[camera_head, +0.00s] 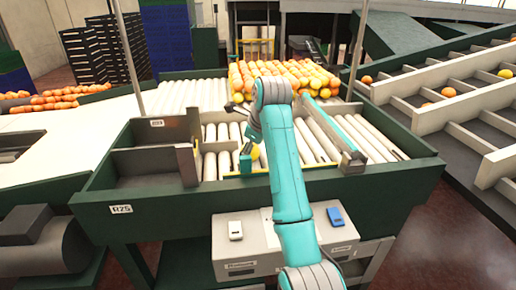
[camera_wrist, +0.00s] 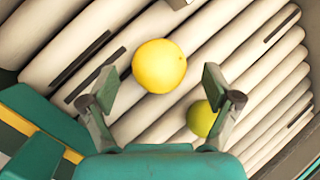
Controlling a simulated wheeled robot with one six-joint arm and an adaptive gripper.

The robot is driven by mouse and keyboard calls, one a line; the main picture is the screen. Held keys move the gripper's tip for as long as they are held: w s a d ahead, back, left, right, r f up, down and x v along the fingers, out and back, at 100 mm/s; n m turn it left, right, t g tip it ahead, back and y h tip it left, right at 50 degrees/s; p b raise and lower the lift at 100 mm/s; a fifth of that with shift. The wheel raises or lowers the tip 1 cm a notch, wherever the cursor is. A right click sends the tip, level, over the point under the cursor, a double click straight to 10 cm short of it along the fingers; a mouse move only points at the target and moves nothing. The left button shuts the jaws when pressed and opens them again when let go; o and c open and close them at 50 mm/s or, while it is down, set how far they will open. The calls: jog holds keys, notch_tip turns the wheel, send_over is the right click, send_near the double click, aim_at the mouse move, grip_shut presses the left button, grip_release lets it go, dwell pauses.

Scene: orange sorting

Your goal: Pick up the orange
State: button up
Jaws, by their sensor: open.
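A yellow-orange fruit (camera_wrist: 159,66) lies on the white rollers in the wrist view, in line with the gap between my fingertips. My gripper (camera_wrist: 160,84) is open, one finger on each side of that gap, with nothing held. I cannot tell how far the fruit is beyond the tips. A greenish-yellow fruit (camera_wrist: 201,119) lies beside the right finger, partly hidden by it.
Many oranges (camera_head: 285,75) are massed at the back of the roller table (camera_head: 125,205). Sloping sorting lanes (camera_head: 440,75) hold a few oranges at far right.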

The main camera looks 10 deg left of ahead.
jog(key=shift+x, duration=0.8)
jog(key=c, duration=1.3)
jog(key=shift+r, duration=0.15)
